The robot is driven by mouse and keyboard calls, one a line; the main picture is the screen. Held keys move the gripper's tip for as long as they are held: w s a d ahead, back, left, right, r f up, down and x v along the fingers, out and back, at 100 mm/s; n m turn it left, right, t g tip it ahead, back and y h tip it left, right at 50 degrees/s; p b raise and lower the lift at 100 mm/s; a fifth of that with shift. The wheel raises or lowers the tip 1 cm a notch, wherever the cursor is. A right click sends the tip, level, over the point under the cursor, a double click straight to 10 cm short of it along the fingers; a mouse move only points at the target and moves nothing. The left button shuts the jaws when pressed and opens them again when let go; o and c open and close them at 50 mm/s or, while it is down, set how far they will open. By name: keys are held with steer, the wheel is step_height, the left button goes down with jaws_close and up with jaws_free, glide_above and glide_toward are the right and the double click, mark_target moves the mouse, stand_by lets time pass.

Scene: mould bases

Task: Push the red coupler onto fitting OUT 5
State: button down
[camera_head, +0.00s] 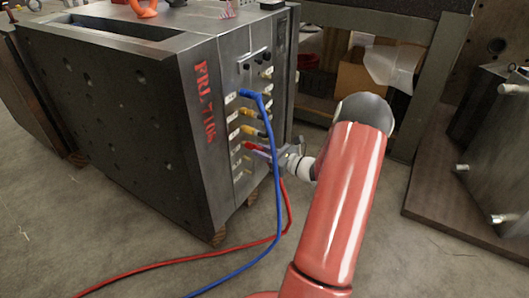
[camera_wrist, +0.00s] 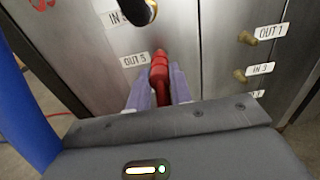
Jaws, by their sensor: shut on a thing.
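The red coupler (camera_wrist: 160,76) is held between the two pale fingers of my gripper (camera_wrist: 158,82) in the wrist view. Its front end points at the metal panel, just right of the OUT 5 label (camera_wrist: 135,60). The fitting itself is hidden behind the coupler. I cannot tell whether the coupler touches it or is seated on it. In the head view the red coupler (camera_head: 255,147) shows at the low part of the mould's fitting panel, with my gripper (camera_head: 272,154) around its rear.
The mould base (camera_head: 110,120) stands on the floor. A blue hose (camera_head: 276,175) hangs from a blue coupler (camera_head: 247,93) and passes close to my gripper. A dark coupler (camera_wrist: 143,10) sits above OUT 5. Bare brass fittings (camera_wrist: 247,38) lie right. A red hose (camera_head: 180,259) trails left.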

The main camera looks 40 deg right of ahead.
steer(key=shift+w+a, duration=0.15)
steer(key=shift+w, duration=0.3)
stand_by(0.5)
steer(key=c, duration=0.8)
jaws_free()
steer(key=shift+o, duration=0.2)
steer(key=v, duration=0.7)
steer(key=shift+p, duration=0.45)
